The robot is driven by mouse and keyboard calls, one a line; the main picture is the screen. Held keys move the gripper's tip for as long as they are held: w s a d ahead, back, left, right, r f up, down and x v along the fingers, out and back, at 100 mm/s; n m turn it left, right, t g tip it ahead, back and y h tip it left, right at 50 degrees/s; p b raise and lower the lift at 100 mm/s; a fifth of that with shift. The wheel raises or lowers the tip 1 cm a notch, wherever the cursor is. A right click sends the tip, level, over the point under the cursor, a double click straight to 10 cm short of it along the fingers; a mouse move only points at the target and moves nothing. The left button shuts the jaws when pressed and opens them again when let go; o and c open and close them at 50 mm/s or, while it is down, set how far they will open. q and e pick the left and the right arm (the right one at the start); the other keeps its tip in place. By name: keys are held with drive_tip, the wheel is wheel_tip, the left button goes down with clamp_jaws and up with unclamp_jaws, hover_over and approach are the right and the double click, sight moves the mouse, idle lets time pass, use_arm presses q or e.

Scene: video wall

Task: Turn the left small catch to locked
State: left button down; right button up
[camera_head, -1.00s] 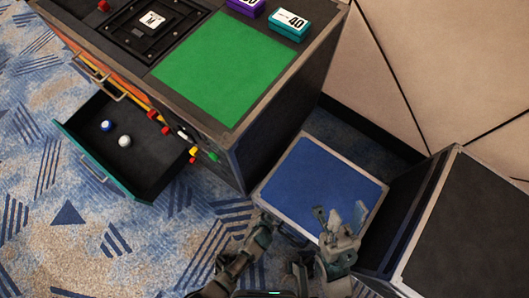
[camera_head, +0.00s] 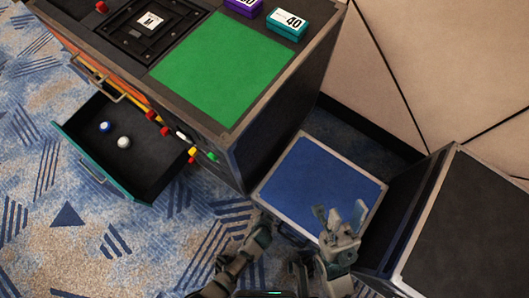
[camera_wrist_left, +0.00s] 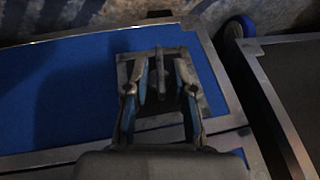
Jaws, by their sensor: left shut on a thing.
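The small catch (camera_wrist_left: 160,72) is a thin upright bar on a grey metal plate (camera_wrist_left: 152,122), in the left wrist view. The plate lies against the blue panel of a metal-edged case. My left gripper (camera_wrist_left: 160,78) has one finger on each side of the bar and is shut on it. In the head view my left gripper (camera_head: 262,232) is at the front edge of the blue-topped case (camera_head: 315,165), and the catch is hidden there. My right gripper (camera_head: 340,215) is over the case's front right part, its fingers spread and nothing between them.
A dark cabinet with a green mat (camera_head: 225,65) stands at the back left. Its drawer (camera_head: 150,185) is pulled out and holds a blue and a white ball. A dark-topped case (camera_head: 475,235) stands on the right. Patterned carpet is clear at lower left.

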use_arm(q)
drive_tip(key=shift+s+f, duration=0.1)
drive_tip(key=c, duration=1.3)
unclamp_jaws()
drive_tip(key=v, duration=1.2)
drive_tip(key=shift+a, duration=0.1)
